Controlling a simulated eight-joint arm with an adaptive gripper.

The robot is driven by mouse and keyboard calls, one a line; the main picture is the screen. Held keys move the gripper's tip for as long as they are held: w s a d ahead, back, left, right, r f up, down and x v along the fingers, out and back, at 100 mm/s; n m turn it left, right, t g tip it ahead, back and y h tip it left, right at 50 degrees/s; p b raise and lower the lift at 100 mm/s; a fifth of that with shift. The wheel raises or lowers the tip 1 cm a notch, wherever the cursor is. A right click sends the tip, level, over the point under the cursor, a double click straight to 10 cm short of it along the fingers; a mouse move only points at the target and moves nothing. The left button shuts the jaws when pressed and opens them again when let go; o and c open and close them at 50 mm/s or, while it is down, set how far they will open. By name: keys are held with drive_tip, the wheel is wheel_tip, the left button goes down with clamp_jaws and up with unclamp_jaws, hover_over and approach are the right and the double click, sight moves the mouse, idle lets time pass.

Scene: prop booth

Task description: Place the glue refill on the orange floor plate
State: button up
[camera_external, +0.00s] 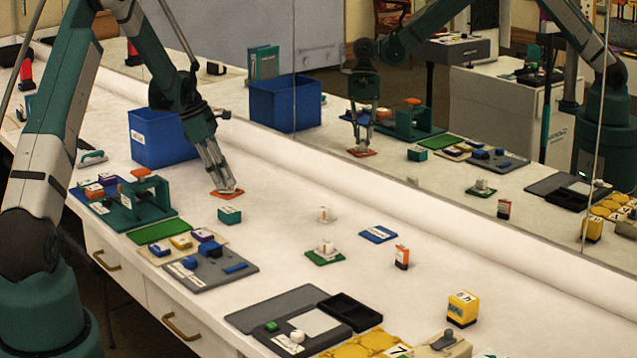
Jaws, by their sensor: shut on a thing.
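The orange floor plate (239,193) lies flat on the white table, in front of the blue bin. My gripper (224,182) points down right over this plate, with its fingertips close to the plate's surface. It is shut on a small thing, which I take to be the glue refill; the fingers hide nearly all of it. I cannot tell whether the held thing touches the plate.
A blue bin (160,140) stands behind my gripper. A teal block (230,215) is close in front. A teal fixture (140,205), a blue plate (378,234), a green plate (325,257) and an orange-white box (401,257) stand around. A mirror (450,120) backs the table.

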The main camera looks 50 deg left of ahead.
drive_tip(key=shift+f, duration=0.15)
drive_tip(key=o, duration=0.8)
drive_tip(key=p+v, duration=0.1)
drive_tip(key=v, duration=1.1)
drive_tip(key=shift+r, duration=0.2)
idle(0.3)
drive_tip(key=shift+d, duration=0.15)
